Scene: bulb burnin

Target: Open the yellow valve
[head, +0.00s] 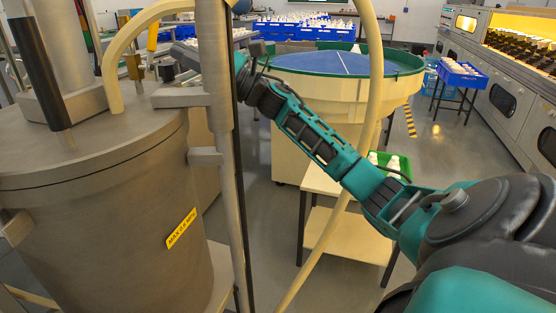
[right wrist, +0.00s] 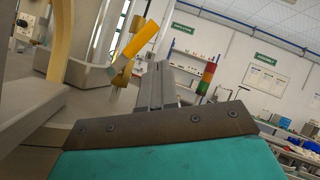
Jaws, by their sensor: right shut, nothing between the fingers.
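The yellow valve lever (right wrist: 141,40) stands tilted up to the right above a brass valve body (right wrist: 122,74) in the right wrist view. In the head view the yellow lever (head: 153,34) shows upright behind the pale hose over the tank lid. My right gripper (head: 182,53) reaches behind the metal post, which hides part of it. Its grey fingers (right wrist: 157,78) are shut and empty, just right of the lever in the wrist view. I cannot tell whether they touch it. My left gripper is not in view.
A large metal tank (head: 90,215) fills the left. A metal post (head: 222,150) and a pale hose (head: 372,90) stand close to my right arm. A round blue-topped table (head: 325,63) is behind. A stack light (right wrist: 207,78) shows right of the fingers.

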